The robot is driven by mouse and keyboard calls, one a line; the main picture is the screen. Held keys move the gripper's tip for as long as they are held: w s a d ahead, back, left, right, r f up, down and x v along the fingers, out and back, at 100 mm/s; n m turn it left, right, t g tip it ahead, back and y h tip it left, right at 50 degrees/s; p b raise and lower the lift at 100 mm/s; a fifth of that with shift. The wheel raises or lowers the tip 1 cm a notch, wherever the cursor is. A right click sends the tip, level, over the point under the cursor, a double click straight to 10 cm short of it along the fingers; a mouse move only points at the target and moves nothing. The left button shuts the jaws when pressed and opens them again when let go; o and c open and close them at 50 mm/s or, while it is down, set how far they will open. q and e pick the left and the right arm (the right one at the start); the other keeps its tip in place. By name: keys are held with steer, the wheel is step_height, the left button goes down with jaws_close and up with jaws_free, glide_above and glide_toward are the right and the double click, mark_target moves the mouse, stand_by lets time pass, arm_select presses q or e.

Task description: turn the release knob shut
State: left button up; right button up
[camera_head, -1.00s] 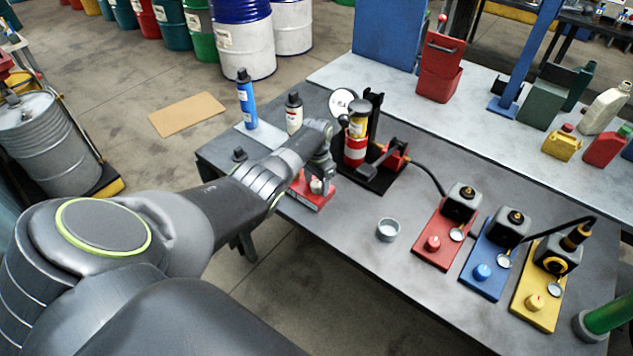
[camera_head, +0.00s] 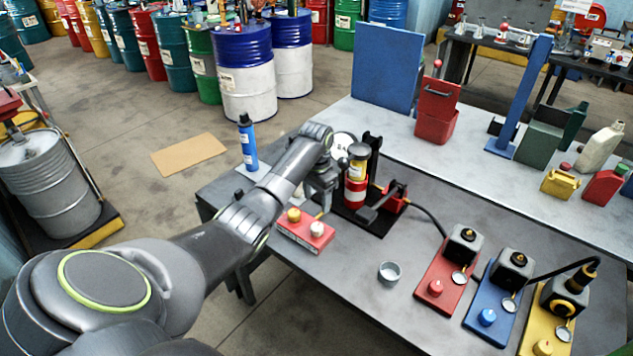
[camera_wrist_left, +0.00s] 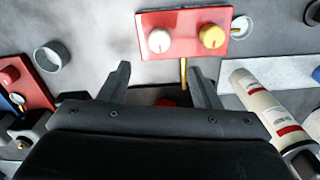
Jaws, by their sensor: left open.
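A red block (camera_head: 304,238) near the left end of the grey bench carries a gold knob (camera_head: 294,214) and a white knob (camera_head: 317,229). I cannot tell which is the release knob. In the left wrist view, the red block (camera_wrist_left: 184,50) shows its white knob (camera_wrist_left: 159,40) and gold knob (camera_wrist_left: 212,37), with a thin yellow rod (camera_wrist_left: 184,73) below its edge. My left gripper (camera_head: 322,204) is open and empty, beside the block on its press side. In its wrist view the fingertips (camera_wrist_left: 161,70) stand apart, short of the knobs.
The press (camera_head: 356,180), with a red-and-yellow cylinder, stands close behind my left gripper. A blue bottle (camera_head: 248,145) stands at the bench's left. A grey cup (camera_head: 389,272) stands nearer the front. A red base (camera_head: 438,280), a blue base and a yellow base stand at the right.

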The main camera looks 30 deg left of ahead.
arm_select(q)
step_height(320, 180, up, 6)
steer(key=b, duration=0.1)
stand_by(0.6)
